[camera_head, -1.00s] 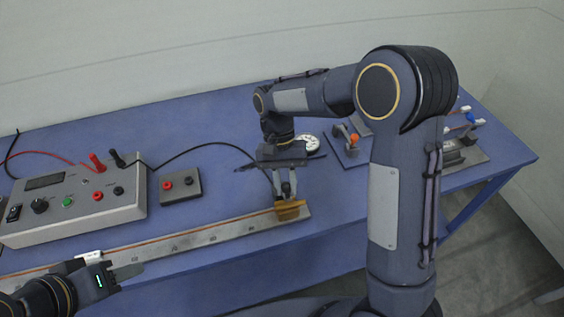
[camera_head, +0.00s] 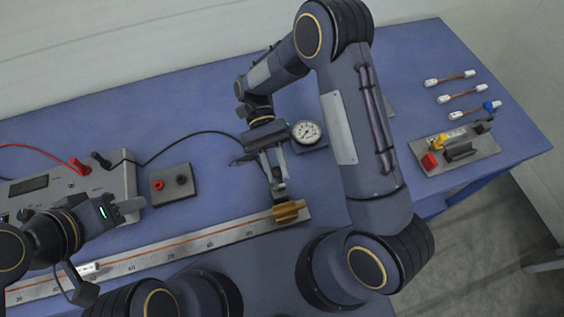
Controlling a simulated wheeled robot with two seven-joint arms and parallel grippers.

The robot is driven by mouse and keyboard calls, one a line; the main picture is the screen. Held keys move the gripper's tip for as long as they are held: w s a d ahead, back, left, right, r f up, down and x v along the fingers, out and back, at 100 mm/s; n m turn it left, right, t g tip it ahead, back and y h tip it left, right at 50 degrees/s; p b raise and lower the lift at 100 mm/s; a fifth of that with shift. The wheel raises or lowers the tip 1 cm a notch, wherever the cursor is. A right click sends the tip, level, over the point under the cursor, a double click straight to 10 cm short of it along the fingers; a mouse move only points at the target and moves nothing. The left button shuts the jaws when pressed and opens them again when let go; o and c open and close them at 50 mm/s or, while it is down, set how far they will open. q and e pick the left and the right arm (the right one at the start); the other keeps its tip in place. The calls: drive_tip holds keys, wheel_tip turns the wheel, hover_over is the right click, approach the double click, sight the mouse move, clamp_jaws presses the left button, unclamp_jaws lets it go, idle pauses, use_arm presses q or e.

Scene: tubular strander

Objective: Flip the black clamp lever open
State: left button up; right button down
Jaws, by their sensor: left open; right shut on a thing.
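A brass clamp block (camera_head: 289,212) sits at the right end of the long metre rail (camera_head: 215,242). A small dark piece (camera_head: 280,191), which looks like the black clamp lever, stands just above the block. My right gripper (camera_head: 277,181) comes down from behind and is shut on this piece; its fingers hide part of it, so the lever's angle is hard to tell. My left gripper (camera_head: 132,206) is open and empty, well to the left, in front of the grey power supply's right end in the picture.
The grey power supply (camera_head: 125,170) and a small terminal box (camera_head: 175,184) stand at the left, with a black cable behind. A round dial gauge (camera_head: 306,132) lies right of my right gripper. A grey fixture plate (camera_head: 480,150) and several white-ended leads (camera_head: 462,95) are at the right.

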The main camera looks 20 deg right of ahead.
drive_tip(key=shift+w+g, duration=0.25)
drive_tip(key=shift+g, duration=0.05)
idle(0.4)
drive_tip(key=c, duration=1.3)
unclamp_jaws()
drive_tip(key=shift+f, duration=0.1)
drive_tip(key=shift+o, duration=0.2)
